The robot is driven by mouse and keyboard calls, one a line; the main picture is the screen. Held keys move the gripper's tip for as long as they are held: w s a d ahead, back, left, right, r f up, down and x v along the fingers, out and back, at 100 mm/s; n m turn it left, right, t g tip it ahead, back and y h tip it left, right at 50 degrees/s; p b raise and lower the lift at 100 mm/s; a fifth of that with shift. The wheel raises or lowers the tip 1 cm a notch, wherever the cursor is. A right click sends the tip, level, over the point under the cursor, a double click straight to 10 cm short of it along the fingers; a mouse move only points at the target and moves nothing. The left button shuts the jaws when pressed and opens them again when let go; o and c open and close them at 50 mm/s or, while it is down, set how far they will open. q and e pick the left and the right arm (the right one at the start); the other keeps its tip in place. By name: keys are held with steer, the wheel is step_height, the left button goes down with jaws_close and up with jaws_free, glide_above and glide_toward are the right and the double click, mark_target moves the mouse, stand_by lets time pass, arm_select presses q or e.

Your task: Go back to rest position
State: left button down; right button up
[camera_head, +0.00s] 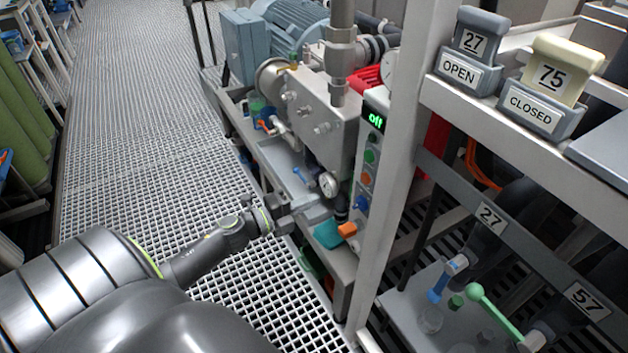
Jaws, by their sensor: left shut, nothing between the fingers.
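My left arm reaches in from the lower left, over the metal grating floor (150,180). My left gripper (290,212) is shut and empty. It is in front of the pump skid's low edge, close to a small tray area with a blue-handled part (302,176). I cannot tell whether it touches the skid. My right gripper is not in view.
A pump unit with a grey-blue motor (290,28) and a control panel reading "off" (375,121) stands beside the gripper. A grey frame post (398,170) rises to the right. Tags 27 OPEN (459,72) and 75 CLOSED (534,106) sit on the rail. The walkway at left is clear.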

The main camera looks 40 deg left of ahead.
arm_select(q)
steer(key=s+a+f+n+g+y+p, duration=0.25)
steer(key=s+f+n, duration=0.2)
steer(key=f, duration=0.35)
steer(key=s+a+f+n+g+y+p, duration=0.1)
steer(key=s+a+f+n+y, duration=0.15)
steer(key=f+n, duration=0.35)
steer(key=s+a+f+n+g+y+p, duration=0.15)
steer(key=s+f+n+y, duration=0.25)
steer(key=f, duration=0.5)
steer(key=s+d+f+n+g+p, duration=0.1)
steer(key=s+d+f+n+g, duration=0.2)
steer(key=s, duration=0.7)
steer(key=s+d+f+n+g+p, duration=0.1)
steer(key=s+d+f+n+g, duration=0.1)
steer(key=s+d+f+g, duration=0.2)
steer(key=s+d+f+n+g+h+p, duration=0.1)
steer(key=s+d+f+n+g, duration=0.2)
steer(key=s+f, duration=0.6)
steer(key=s+d, duration=0.2)
steer(key=s, duration=0.5)
steer(key=shift+n, duration=0.35)
